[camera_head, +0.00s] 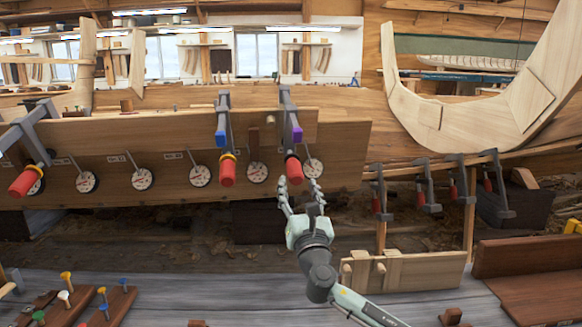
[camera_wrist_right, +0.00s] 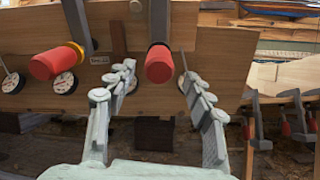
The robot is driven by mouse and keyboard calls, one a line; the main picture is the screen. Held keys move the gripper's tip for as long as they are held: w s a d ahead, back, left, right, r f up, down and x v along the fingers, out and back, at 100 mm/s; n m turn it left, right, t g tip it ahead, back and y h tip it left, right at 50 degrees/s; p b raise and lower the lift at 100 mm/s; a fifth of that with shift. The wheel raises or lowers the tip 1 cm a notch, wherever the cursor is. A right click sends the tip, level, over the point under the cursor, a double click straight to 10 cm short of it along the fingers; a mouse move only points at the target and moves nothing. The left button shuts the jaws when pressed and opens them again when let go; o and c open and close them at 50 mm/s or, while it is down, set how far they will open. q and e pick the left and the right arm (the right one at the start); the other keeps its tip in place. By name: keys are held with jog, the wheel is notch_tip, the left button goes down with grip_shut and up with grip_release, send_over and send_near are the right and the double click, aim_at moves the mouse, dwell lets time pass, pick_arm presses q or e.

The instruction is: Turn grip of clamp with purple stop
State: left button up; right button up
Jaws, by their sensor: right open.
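The clamp with the purple stop (camera_head: 297,134) hangs on the plank's upper edge, right of centre in the head view. Its red grip (camera_head: 293,170) points down and towards me, with a dark collar. In the right wrist view the red grip (camera_wrist_right: 159,65) shows between the fingertips, beyond them or level with them; I cannot tell which. My right gripper (camera_head: 298,185) is open, just below the grip, one finger to each side. Its spread fingers also show in the right wrist view (camera_wrist_right: 158,78), with no clear contact. My left gripper is out of view.
A clamp with a blue stop (camera_head: 221,138) and yellow collar stands left; another clamp (camera_head: 43,125) is further left. White dials (camera_head: 142,179) line the plank. Several clamps (camera_head: 420,187) hang at right. A bench (camera_head: 190,290) with coloured pegs lies in front.

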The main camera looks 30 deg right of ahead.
aim_at(293, 166)
jog(key=shift+w+d+r, duration=0.1)
jog(key=shift+w+r, duration=0.15)
jog(key=shift+r, duration=0.05)
jog(key=x, duration=0.6)
jog(key=shift+w+d+r, duration=0.15)
jog(key=shift+w+d, duration=0.05)
jog(key=shift+w, duration=0.4)
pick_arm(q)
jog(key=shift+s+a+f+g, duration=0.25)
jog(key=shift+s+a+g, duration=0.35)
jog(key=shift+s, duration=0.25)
pick_arm(e)
jog(key=c, duration=1.2)
